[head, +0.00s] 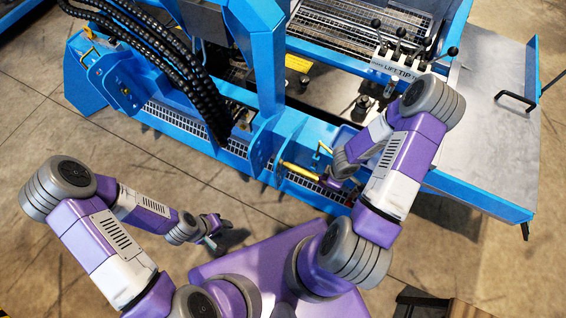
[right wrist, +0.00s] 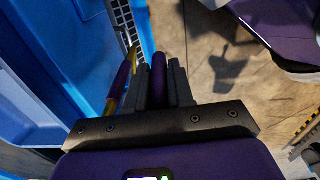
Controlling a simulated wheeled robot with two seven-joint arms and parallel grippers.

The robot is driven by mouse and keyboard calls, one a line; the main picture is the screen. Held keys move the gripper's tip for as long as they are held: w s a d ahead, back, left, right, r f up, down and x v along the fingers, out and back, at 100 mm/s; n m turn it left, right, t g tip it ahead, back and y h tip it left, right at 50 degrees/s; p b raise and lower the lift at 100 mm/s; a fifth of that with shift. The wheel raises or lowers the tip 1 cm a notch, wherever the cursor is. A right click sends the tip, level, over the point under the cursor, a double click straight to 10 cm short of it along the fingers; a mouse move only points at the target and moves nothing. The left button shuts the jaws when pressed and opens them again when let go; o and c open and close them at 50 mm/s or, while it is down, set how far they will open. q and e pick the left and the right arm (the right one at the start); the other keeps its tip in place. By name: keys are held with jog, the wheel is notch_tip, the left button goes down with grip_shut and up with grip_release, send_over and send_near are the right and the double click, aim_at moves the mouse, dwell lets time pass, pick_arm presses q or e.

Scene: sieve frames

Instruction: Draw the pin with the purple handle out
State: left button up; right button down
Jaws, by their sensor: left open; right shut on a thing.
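The purple handle (right wrist: 158,75) stands between the two dark fingers of my right gripper (right wrist: 162,82) in the right wrist view, and they are shut on it. In the head view my right gripper (head: 333,182) is low at the blue machine's side, partly covered by its own arm. A yellow rod (head: 298,172) runs along the blue frame up to this gripper. How it joins the purple handle is hidden. A yellow and purple piece (right wrist: 121,82) shows just left of the fingers. My left gripper (head: 213,236) is open and empty over the floor, well apart from the machine.
The blue machine (head: 262,140) fills the back, with mesh panels and black hoses (head: 190,75). A lever panel (head: 400,68) and a grey plate (head: 490,120) lie behind my right arm. A small yellow hook (head: 322,148) is near my right gripper. The floor in front is open.

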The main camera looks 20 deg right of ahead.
jog(key=shift+s+d, duration=0.1)
jog(key=shift+d, duration=0.05)
dwell(0.3)
jog(key=shift+s+d, duration=0.55)
jog(key=shift+s, duration=0.15)
jog(key=shift+s+d, duration=0.15)
jog(key=shift+s+d, duration=0.4)
jog(key=shift+s, duration=0.05)
